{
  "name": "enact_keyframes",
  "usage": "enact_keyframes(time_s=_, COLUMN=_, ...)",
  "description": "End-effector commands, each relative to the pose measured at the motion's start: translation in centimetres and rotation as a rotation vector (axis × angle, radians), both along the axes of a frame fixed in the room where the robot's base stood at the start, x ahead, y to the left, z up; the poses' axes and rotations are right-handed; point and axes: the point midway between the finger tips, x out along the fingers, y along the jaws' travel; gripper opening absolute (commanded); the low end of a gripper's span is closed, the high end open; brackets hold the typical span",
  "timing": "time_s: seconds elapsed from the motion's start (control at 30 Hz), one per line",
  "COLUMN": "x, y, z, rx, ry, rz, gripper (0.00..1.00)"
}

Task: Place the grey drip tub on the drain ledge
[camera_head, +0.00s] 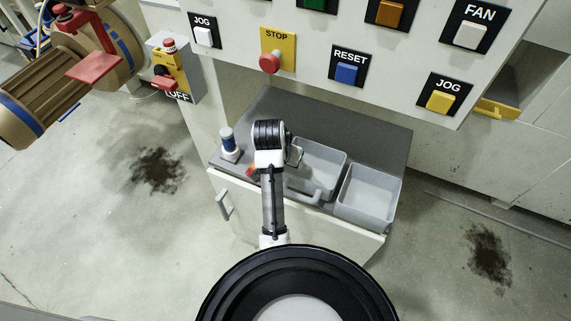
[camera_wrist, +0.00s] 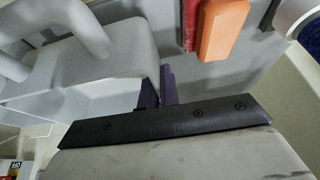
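A grey open tub (camera_head: 318,162) with a bar-like handle sits at the grey ledge (camera_head: 385,138) of the low cabinet, below the button panel. A second grey open tub or bin (camera_head: 368,192) is just right of it; I cannot tell which is the drip tub. My gripper (camera_head: 294,156) is at the left wall of the left tub, partly hidden by my arm. In the wrist view the tub (camera_wrist: 110,75) fills the left, and my dark fingers (camera_wrist: 160,88) are close together with its wall edge between them. The tub's underside contact is hidden.
A blue-and-white cylinder (camera_head: 229,143) stands at the ledge's left end. An orange block (camera_wrist: 222,30) and a red item (camera_wrist: 190,22) lie close beside the gripper. The button panel (camera_head: 310,45) overhangs the ledge. A brown motor (camera_head: 60,85) is at upper left.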

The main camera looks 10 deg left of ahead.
Motion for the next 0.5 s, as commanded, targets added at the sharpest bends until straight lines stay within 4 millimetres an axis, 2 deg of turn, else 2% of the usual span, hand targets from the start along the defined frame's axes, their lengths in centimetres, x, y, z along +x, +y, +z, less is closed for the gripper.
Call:
enact_keyframes(time_s=0.1, x=-0.1, y=0.0, z=-1.8, rx=-0.002, ry=0.004, rz=0.001, gripper=0.00)
enact_keyframes(time_s=0.2, x=0.0, y=0.0, z=-2.4, rx=-0.001, ry=0.000, rz=0.000, gripper=0.00)
enact_keyframes(time_s=0.5, x=0.0, y=0.0, z=-2.7, rx=0.000, ry=-0.001, rz=0.000, gripper=0.00)
